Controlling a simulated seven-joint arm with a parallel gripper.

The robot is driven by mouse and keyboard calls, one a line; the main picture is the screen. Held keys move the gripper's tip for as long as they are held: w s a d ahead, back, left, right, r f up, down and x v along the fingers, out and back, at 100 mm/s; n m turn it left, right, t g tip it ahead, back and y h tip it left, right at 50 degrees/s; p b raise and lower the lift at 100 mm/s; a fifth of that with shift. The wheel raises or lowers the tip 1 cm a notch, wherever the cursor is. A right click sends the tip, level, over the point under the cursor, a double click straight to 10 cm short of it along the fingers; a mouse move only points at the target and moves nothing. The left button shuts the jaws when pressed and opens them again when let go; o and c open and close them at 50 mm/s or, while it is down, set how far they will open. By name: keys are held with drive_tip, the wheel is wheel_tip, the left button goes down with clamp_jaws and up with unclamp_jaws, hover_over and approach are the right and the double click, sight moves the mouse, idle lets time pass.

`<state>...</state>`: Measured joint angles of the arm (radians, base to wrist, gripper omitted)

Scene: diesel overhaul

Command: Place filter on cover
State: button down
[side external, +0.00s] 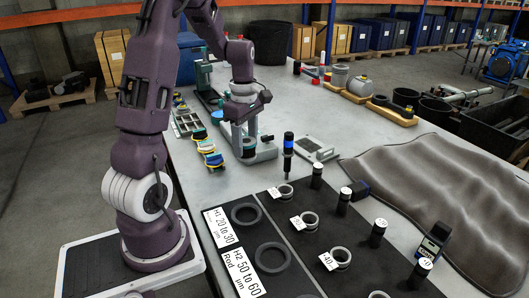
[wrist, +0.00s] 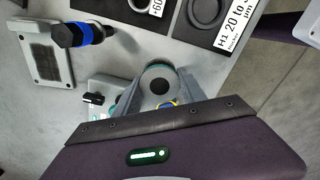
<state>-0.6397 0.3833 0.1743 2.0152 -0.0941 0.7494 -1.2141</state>
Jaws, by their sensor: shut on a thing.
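My gripper (side external: 241,124) points down over a grey stand (side external: 266,151) on the left part of the table. In the wrist view, its two fingers (wrist: 160,95) are either side of a round grey piece (wrist: 158,73) with a black centre. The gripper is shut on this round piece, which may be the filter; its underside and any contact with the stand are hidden. A dark, wrinkled sheet (side external: 435,195), possibly the cover, lies on the right of the table, well away from my gripper.
A blue-and-black upright tool (side external: 288,150) and a flat grey plate with a dark panel (side external: 316,148) stand right of the gripper. Colourful parts (side external: 209,150) line the left edge. Rings and labels lie on a black mat (side external: 225,217) in front.

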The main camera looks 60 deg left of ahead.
drive_tip(key=w+d+f+m, duration=0.2)
drive_tip(key=w+d+m, duration=0.2)
drive_tip(key=d+m, duration=0.65)
drive_tip(key=w+d+f+m, duration=0.2)
drive_tip(key=w+d+m, duration=0.2)
drive_tip(key=d+m, duration=0.65)
wheel_tip(320, 180, up, 4)
drive_tip(key=n, duration=2.2)
hover_over(309, 153)
drive_tip(key=shift+s, duration=0.1)
drive_tip(key=shift+f, duration=0.1)
wheel_tip(309, 153, down, 8)
drive_tip(key=shift+f, duration=0.1)
